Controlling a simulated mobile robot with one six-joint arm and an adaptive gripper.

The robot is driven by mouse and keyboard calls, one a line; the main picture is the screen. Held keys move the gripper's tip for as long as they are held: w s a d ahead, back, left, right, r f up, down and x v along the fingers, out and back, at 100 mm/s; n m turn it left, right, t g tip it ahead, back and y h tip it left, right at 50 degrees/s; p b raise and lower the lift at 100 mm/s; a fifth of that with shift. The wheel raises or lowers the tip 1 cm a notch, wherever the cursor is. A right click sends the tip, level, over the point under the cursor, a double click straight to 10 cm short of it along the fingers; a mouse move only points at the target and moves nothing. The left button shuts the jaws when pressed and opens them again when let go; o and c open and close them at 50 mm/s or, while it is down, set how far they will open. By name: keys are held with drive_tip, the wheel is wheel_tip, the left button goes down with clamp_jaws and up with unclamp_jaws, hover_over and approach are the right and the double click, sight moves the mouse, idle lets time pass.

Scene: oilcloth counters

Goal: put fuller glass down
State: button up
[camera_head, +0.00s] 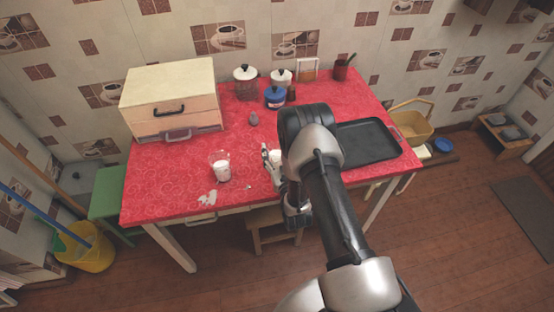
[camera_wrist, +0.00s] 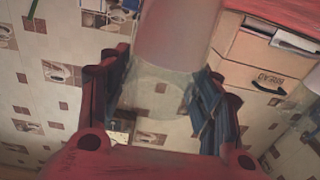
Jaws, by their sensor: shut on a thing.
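My gripper (camera_head: 270,160) is at the near middle of the red counter, mostly behind my arm in the head view. In the wrist view its two fingers (camera_wrist: 160,95) are shut on a clear glass (camera_wrist: 165,80), with a pale, opaque part (camera_wrist: 178,30) toward the top of that picture. In the head view only a whitish bit of the held glass (camera_head: 275,157) shows; whether its base touches the counter cannot be told. A second glass (camera_head: 220,167) stands upright on the counter to the left, with white liquid in its lower part.
The red counter (camera_head: 165,180) has a white spill (camera_head: 208,197) near its front edge. A drawer box (camera_head: 165,90) stands back left, lidded jars (camera_head: 246,85) and a blue pot (camera_head: 274,97) at the back. A black tray (camera_head: 367,141) lies on the right. A grey lump (camera_head: 253,118) sits mid-counter.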

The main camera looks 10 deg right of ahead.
drive_tip(key=c, duration=0.7)
drive_tip(key=shift+w+r, duration=0.1)
drive_tip(key=shift+c, duration=0.4)
drive_tip(key=shift+r, duration=0.15)
